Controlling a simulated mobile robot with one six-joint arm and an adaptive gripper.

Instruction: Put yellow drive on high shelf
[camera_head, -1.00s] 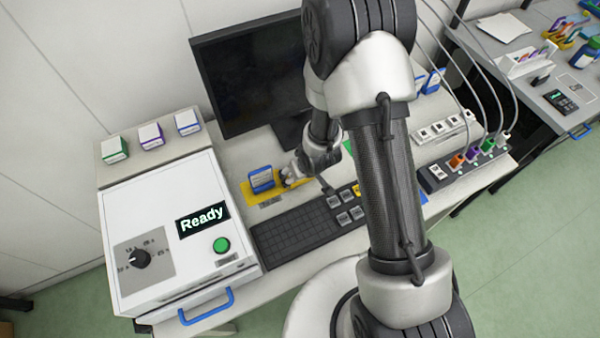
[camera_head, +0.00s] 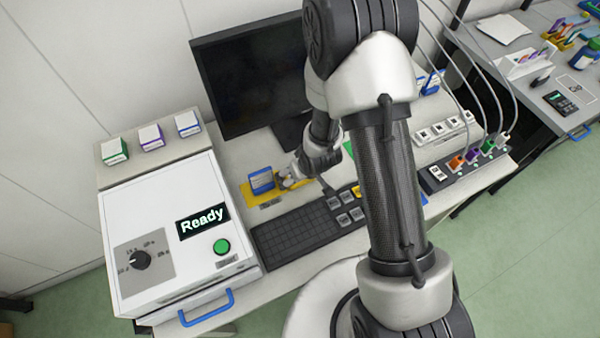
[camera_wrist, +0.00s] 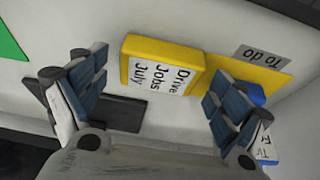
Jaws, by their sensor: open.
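The yellow drive (camera_wrist: 161,66), with a white label reading "Drive Jobs July", shows in the wrist view just beyond and between the two spread fingers of my gripper (camera_wrist: 150,95). My gripper is open, and a gap shows between each finger and the drive. In the head view my gripper (camera_head: 290,182) is low over the desk, beside a blue-labelled box on a yellow mat (camera_head: 250,193); the drive is mostly hidden there. A raised ledge (camera_head: 120,172) at the left holds several boxes; I cannot tell whether it is the high shelf.
The blue box (camera_head: 261,181) stands close to my gripper; part of it (camera_wrist: 250,94) shows by the right finger. A keyboard (camera_head: 300,235) lies in front, a monitor (camera_head: 245,75) behind, and a white machine reading "Ready" (camera_head: 150,215) at left.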

